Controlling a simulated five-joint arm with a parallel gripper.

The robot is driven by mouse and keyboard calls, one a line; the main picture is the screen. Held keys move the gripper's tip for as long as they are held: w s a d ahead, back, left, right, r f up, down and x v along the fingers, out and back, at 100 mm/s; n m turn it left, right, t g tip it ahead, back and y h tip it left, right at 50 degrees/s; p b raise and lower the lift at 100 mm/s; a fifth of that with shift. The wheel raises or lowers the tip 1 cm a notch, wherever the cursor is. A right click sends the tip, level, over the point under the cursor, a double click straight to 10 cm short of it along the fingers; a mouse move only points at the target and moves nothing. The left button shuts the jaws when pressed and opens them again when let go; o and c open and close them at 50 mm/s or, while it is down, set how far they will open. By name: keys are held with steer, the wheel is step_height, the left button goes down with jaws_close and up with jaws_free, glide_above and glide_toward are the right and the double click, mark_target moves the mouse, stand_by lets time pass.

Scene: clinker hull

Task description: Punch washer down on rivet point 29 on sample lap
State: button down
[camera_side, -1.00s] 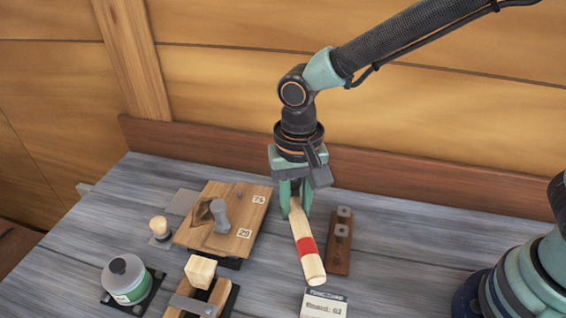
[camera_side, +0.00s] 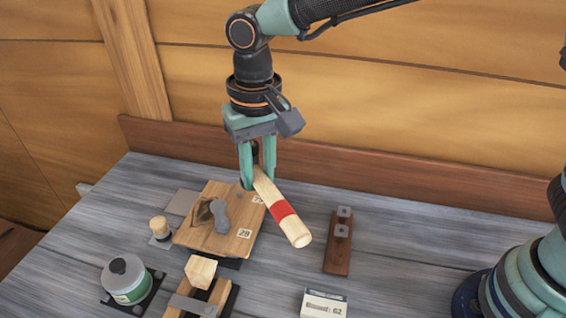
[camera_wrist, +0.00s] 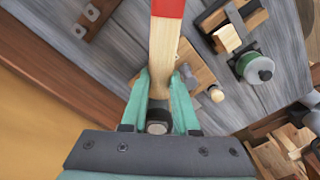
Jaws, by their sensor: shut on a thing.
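My gripper (camera_side: 258,180) is shut on a wooden-handled tool (camera_side: 283,210) with a red band. The handle slants towards the lower right. In the wrist view a dark head (camera_wrist: 157,122) of the tool shows between the fingers. I hold it over the back right of the sample lap (camera_side: 210,241), a wooden board with number labels. The label 29 (camera_side: 244,233) is near its front right; the other label is partly hidden behind the handle. A grey rounded peg-like piece (camera_side: 219,213) stands on the lap beside a dark patch. No washer can be made out.
Left of the lap is a small round-topped wooden piece (camera_side: 159,227). A brown rack (camera_side: 338,246) and a labelled box (camera_side: 323,303) lie right. The back right bench is clear.

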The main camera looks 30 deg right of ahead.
steer(key=w+a+r+n, duration=0.1)
steer(key=a+r+n, duration=0.3)
steer(key=r, duration=0.4)
steer(key=shift+w+a+n, duration=0.2)
steer(key=shift+a+n, duration=0.2)
steer(key=shift+n, duration=0.2)
steer(key=shift+r, duration=0.1)
step_height(320, 180, down, 13)
step_height(320, 180, up, 17)
